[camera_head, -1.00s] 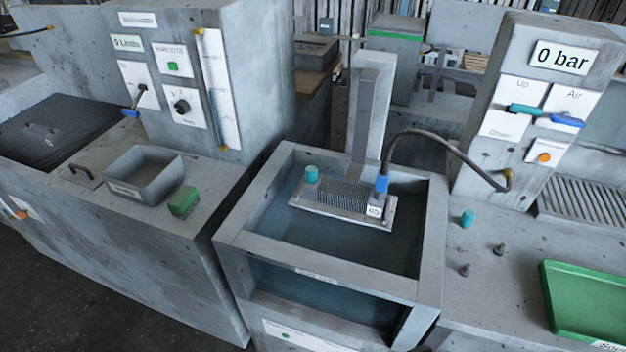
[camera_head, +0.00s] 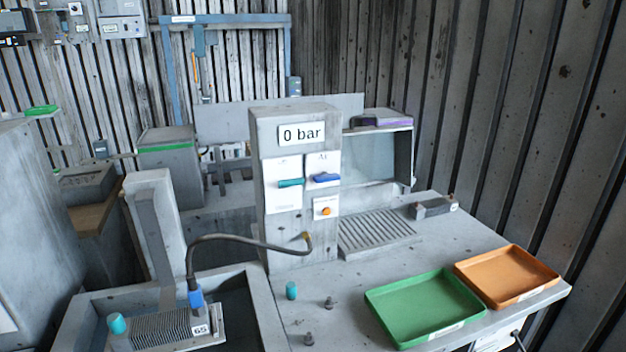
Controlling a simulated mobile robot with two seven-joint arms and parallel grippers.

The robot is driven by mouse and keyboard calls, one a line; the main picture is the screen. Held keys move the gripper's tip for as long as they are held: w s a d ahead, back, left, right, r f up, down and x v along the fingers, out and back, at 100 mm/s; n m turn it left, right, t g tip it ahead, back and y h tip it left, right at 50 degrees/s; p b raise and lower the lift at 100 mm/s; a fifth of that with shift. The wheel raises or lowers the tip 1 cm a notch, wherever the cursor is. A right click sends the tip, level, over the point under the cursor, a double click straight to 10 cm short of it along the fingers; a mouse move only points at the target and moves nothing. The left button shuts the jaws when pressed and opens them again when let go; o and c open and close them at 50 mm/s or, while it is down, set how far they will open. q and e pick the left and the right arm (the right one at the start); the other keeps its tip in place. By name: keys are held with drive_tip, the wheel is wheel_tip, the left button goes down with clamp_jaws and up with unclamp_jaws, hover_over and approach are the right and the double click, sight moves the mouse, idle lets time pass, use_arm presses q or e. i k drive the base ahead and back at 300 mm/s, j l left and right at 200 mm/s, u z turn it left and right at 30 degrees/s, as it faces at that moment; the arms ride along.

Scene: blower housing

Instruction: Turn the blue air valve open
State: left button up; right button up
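The blue air valve (camera_head: 326,178) is a small lever handle on the front of the grey control column (camera_head: 300,238). It sits on a white plate to the right of a teal lever (camera_head: 291,183) and lies close to horizontal. The pressure sign (camera_head: 301,134) above reads 0 bar. An orange button (camera_head: 326,211) is below the blue valve. Neither of my grippers shows in the head view.
A black hose (camera_head: 235,240) runs from the column to a blue fitting (camera_head: 195,298) on a finned part (camera_head: 160,331) at the tank. A green tray (camera_head: 425,306) and an orange tray (camera_head: 507,275) lie on the right bench. Small teal and grey plugs stand nearby.

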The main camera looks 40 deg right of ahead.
sight(325, 176)
drive_tip(key=z, duration=1.5)
